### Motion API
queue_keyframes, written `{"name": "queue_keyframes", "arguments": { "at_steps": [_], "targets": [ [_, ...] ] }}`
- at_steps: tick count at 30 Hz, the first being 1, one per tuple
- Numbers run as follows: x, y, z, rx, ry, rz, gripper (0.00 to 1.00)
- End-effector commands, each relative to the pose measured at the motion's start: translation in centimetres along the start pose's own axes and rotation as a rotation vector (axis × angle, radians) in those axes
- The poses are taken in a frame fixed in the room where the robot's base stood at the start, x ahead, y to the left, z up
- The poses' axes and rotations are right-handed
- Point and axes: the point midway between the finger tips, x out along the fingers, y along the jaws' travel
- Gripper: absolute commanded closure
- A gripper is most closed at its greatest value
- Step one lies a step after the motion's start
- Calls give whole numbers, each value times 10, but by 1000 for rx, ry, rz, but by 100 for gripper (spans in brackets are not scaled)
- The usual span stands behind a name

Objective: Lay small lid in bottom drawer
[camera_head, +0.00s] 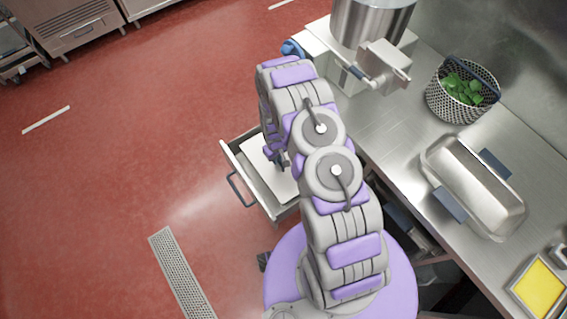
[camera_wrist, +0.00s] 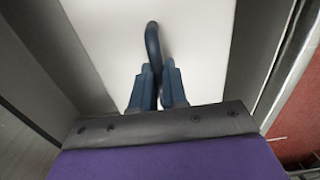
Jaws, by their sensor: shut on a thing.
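The small lid (camera_head: 262,172) looks like a flat, pale rectangular panel inside the outline of the open drawer (camera_head: 236,161). In the wrist view, the lid (camera_wrist: 205,40) fills the middle, with a dark curved handle (camera_wrist: 152,40) standing up from it. My gripper (camera_wrist: 158,80) is shut on this handle; its blue fingertips close around the handle's lower end. In the head view, my gripper (camera_head: 277,160) is over the drawer and partly hidden by my arm. I cannot tell whether the lid touches the drawer floor.
A blue pull handle (camera_head: 240,190) is on the drawer's front. The red floor (camera_head: 130,150) at left is clear, with a drain grate (camera_head: 182,275).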

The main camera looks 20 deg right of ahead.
Motion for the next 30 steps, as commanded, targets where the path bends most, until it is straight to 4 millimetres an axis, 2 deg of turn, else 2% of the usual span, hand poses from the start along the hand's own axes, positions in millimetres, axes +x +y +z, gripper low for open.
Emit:
{"name": "queue_keyframes", "arguments": {
  "at_steps": [6, 13, 19, 30],
  "targets": [
    [38, 1, 1, -1, -2, -4, 100],
    [55, 5, 1, 1, 1, -8, 100],
    [83, 1, 2, 0, -3, -6, 100],
    [88, 2, 0, 1, 0, -4, 100]
  ]
}}
